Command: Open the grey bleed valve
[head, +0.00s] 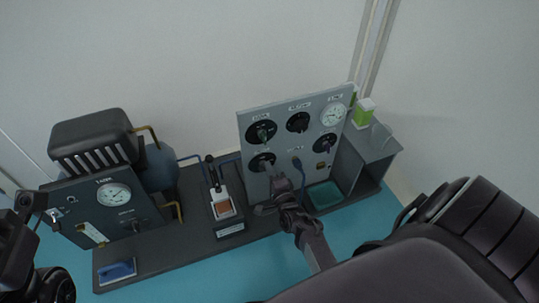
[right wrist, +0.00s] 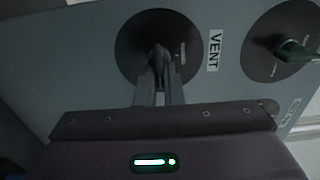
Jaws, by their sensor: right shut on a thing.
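The grey panel (head: 283,146) stands at the back of the bench and carries several round black dials with knobs. The lower-left dial (head: 254,164) is at my right gripper (head: 268,167). In the right wrist view this dial (right wrist: 133,48) has a "VENT" label beside it. There my right gripper (right wrist: 159,57) is shut on the small grey valve handle (right wrist: 158,50) at the dial's middle. The fingers hide most of the handle, so its angle is hard to read. My left arm shows at the lower left of the head view, but its fingertips are not clear.
A green knob (head: 262,131) sits just above the held valve; it also shows in the right wrist view (right wrist: 296,51). A black knob (head: 298,122), a gauge (head: 334,115) and a blue cable (head: 297,163) are close by.

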